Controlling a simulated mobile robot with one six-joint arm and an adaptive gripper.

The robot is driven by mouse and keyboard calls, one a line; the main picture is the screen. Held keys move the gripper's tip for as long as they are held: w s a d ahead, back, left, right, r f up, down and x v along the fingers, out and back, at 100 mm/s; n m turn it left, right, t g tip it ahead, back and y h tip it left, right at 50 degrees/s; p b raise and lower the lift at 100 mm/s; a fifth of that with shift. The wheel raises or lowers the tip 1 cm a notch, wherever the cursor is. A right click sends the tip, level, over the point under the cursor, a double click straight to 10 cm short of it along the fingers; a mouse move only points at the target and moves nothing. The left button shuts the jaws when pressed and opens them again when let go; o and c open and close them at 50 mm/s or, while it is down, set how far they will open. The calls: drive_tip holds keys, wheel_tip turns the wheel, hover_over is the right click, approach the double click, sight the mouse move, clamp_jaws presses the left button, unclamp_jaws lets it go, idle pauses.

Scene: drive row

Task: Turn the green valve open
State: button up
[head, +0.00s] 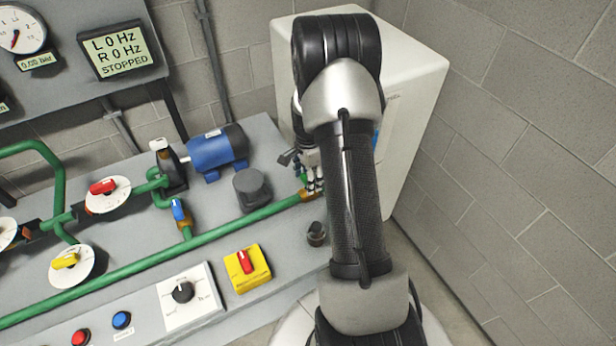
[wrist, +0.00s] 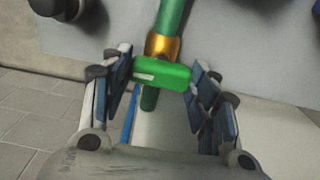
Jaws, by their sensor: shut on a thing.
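The green valve handle (wrist: 162,73) lies crosswise to the green pipe (wrist: 171,16) in the wrist view, with a brass-coloured valve body (wrist: 163,47) behind it. My gripper (wrist: 160,84) is shut on the handle, one finger at each end of it. In the head view my gripper (head: 311,172) is partly hidden by my arm, just above the brass fitting (head: 308,195) at the right end of the long pipe. The handle is mostly hidden there.
A blue motor (head: 215,148), a dark grey cylinder (head: 251,189) and a small dark knob (head: 317,234) stand near the gripper. A white cabinet (head: 412,80) is behind my arm. A yellow box with a red switch (head: 247,268) is at the bench front. The display (head: 123,51) reads STOPPED.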

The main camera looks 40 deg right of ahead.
drive_tip(key=c, duration=0.4)
drive_tip(key=n+p, duration=0.1)
drive_tip(key=n, duration=0.3)
drive_tip(key=shift+r, duration=0.1)
drive_tip(key=n+p, duration=0.1)
drive_tip(key=n, duration=0.3)
drive_tip(key=n+p, duration=0.1)
drive_tip(key=n, duration=0.8)
drive_tip(key=shift+n, duration=0.4)
idle(0.5)
drive_tip(key=o, duration=1)
